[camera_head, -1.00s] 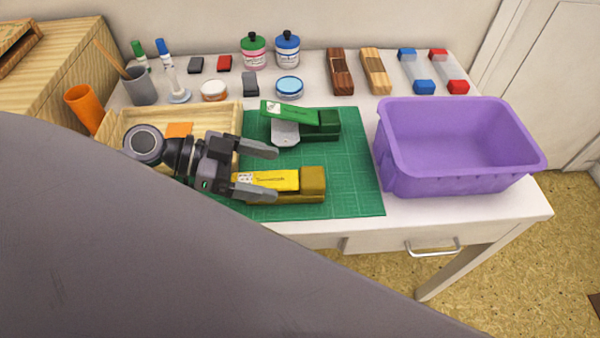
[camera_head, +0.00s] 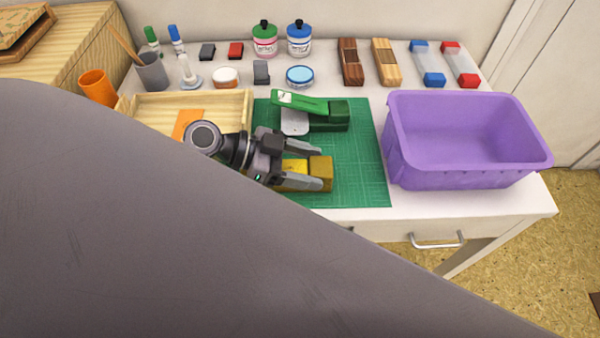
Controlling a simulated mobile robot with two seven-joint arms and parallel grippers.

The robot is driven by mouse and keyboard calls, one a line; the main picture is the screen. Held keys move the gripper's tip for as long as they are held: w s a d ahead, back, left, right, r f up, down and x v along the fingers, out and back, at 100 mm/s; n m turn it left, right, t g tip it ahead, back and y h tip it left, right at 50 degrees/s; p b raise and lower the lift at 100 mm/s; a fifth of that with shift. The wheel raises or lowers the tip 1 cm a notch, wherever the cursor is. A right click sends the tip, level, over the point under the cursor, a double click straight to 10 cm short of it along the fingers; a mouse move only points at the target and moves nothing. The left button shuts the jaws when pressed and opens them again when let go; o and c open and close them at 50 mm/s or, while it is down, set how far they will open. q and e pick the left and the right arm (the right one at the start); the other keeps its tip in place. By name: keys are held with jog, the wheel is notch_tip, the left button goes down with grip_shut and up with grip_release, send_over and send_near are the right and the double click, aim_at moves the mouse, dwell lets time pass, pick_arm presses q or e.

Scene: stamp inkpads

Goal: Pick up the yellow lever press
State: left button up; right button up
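The yellow lever press (camera_head: 322,168) lies on the green cutting mat (camera_head: 358,152), near its front edge. My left gripper (camera_head: 318,165) is over the press with its two fingers apart, one toward the back and one toward the front. The yellow body shows between the fingers. The gripper and wrist hide the left part of the press. I cannot tell whether the fingers touch it. The green lever press (camera_head: 328,113) lies behind it on the mat. My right gripper is not in view.
A purple bin (camera_head: 465,178) stands right of the mat. A wooden tray (camera_head: 245,103) with an orange piece lies behind my wrist. Bottles, ink pads and stamps stand along the back of the white table (camera_head: 385,218). A large grey surface covers the lower left.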

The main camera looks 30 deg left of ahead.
pick_arm(q)
jog(key=c, duration=0.7)
jog(key=shift+r, duration=0.1)
